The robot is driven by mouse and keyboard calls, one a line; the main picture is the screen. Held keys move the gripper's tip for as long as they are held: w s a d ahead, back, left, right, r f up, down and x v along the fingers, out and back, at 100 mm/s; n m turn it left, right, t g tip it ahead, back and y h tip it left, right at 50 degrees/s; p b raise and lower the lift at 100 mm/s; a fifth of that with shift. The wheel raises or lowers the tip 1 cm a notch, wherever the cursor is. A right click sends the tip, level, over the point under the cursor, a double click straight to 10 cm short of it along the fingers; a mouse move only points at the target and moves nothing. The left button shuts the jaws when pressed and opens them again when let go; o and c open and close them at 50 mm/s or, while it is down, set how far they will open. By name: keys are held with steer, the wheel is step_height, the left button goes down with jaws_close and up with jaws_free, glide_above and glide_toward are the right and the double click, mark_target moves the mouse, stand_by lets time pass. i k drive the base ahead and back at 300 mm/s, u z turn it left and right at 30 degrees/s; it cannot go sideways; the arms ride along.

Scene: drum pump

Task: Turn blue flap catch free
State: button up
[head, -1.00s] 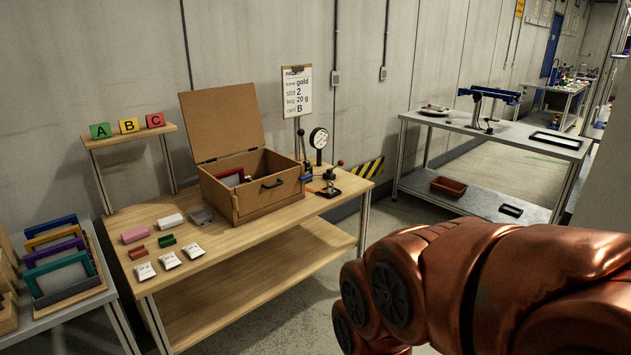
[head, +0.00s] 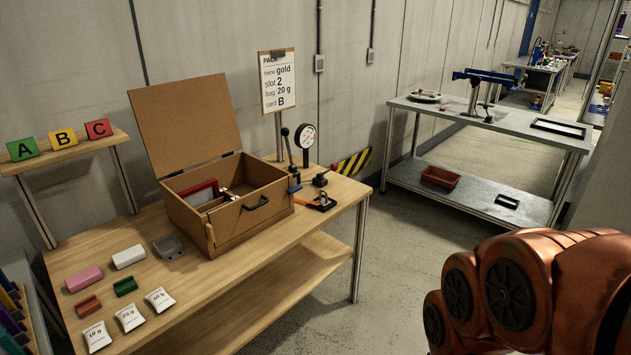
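No part is clearly recognisable as the blue flap catch. A small blue part (head: 294,188) shows on the wooden table beside the back right of the box. A blue clamp-like device (head: 490,80) stands on the far grey table, its details too small to tell. The brown box (head: 225,222) stands on the wooden table with its lid (head: 186,122) raised and a red-edged frame (head: 199,193) inside. My copper-coloured arm fills the lower right, apart from the table. My gripper is out of the picture.
The wooden table (head: 222,312) holds small blocks and white bags (head: 129,318) at the left. Open floor (head: 400,240) lies between the tables.

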mark_target(294, 189)
steer(key=u, duration=0.15)
steer(key=i, duration=0.7)
steer(key=u, duration=0.9)
steer(key=i, duration=0.45)
steer(key=u, duration=0.4)
